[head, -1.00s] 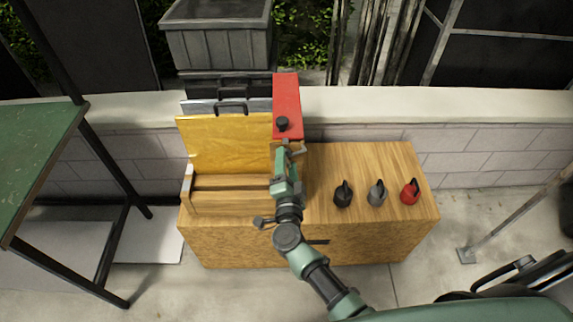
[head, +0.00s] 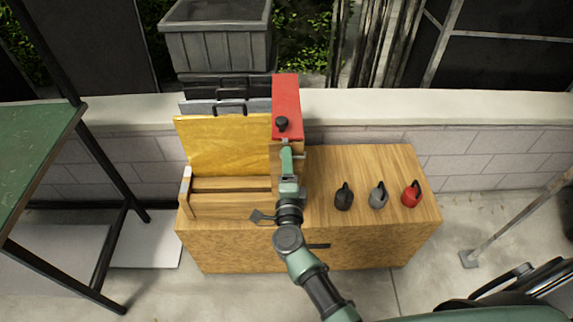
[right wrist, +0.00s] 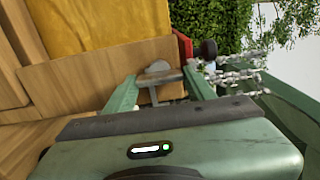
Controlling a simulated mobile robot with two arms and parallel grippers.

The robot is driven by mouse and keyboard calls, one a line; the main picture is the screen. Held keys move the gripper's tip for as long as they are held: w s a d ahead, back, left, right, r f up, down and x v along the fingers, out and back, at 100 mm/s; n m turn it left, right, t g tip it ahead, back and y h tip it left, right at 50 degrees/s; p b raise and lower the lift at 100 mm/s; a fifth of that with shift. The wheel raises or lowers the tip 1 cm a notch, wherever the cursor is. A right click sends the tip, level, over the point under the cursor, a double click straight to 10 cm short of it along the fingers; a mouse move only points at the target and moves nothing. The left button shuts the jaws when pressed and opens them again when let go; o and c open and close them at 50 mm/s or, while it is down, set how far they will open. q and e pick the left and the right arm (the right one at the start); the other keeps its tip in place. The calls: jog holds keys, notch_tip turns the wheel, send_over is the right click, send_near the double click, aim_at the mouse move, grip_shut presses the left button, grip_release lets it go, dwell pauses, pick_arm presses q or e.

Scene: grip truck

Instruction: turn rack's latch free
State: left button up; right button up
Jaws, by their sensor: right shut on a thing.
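The wooden rack (head: 232,203) stands on the left of the wooden cabinet, with a yellow board (head: 222,143) upright in it. A red panel (head: 287,95) with a black knob (head: 282,123) is at its right end. My right gripper (head: 288,157) is at the rack's right end, just below the knob. In the right wrist view the grey metal latch (right wrist: 158,68) lies between the fingers of my right gripper (right wrist: 160,80), which are shut on it. The latch is mostly hidden by the gripper in the head view. My left gripper is out of view.
A black, a grey (head: 378,197) and a red (head: 411,194) jug-like object stand on the cabinet top (head: 375,160) at right. A block wall (head: 460,150) runs behind. A green table (head: 35,150) stands at left.

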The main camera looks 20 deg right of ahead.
jog(key=o, duration=1.4)
jog(key=p+v, duration=0.1)
jog(key=v, duration=0.7)
